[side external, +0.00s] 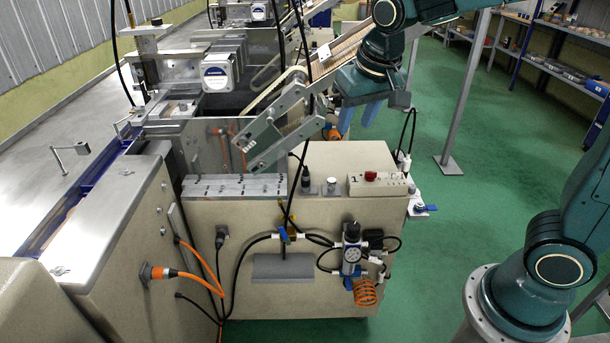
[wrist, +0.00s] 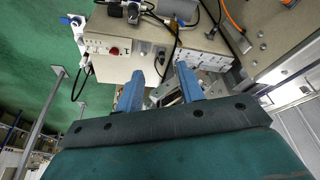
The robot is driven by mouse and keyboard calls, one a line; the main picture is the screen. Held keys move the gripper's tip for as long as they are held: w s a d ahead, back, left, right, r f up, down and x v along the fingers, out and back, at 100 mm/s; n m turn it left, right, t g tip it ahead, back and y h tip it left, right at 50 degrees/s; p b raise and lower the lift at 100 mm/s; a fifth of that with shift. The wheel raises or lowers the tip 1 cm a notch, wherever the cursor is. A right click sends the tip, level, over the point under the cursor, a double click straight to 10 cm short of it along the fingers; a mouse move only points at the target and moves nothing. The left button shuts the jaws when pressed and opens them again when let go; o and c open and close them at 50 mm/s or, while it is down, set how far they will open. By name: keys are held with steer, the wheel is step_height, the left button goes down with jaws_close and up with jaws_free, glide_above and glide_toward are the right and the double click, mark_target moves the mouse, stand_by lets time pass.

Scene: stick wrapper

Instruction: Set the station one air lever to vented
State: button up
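A blue-handled air valve (side external: 283,235) sits on the black air line at the cabinet front in the side view. A second blue handle (side external: 428,208) sticks out on a fitting at the cabinet's right side; it also shows at the upper left of the wrist view (wrist: 72,20). I cannot tell which is the station one lever, nor its exact setting. A panel marked 1 (side external: 380,185) with a red button stands on the cabinet top. My gripper (side external: 357,122) hangs above and behind the cabinet, blue fingers apart and empty; it also shows in the wrist view (wrist: 159,70).
A filter-regulator with gauge (side external: 350,255) and a coiled orange hose (side external: 365,292) hang on the cabinet front. A slanted conveyor (side external: 290,120) stands left of my gripper. A grey post (side external: 465,95) rises from the green floor at right. Several cables cross the cabinet front.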

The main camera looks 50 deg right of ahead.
steer(key=w+a+f+m+h, duration=0.1)
steer(key=w+a+f+m, duration=0.1)
steer(key=w+f, duration=0.55)
steer(key=m+g+h, duration=0.2)
glide_above(281, 229)
steer(key=s+a, duration=0.3)
steer(key=a, duration=0.1)
step_height(281, 229, down, 13)
step_height(281, 229, down, 9)
steer(key=w+a, duration=0.1)
steer(key=w, duration=0.1)
steer(key=shift+a+m+h, duration=0.25)
steer(key=shift+m+h, duration=0.15)
steer(key=shift+f, duration=0.2)
steer(key=x, duration=1.3)
steer(key=shift+s+d+f, duration=0.2)
jaws_close()
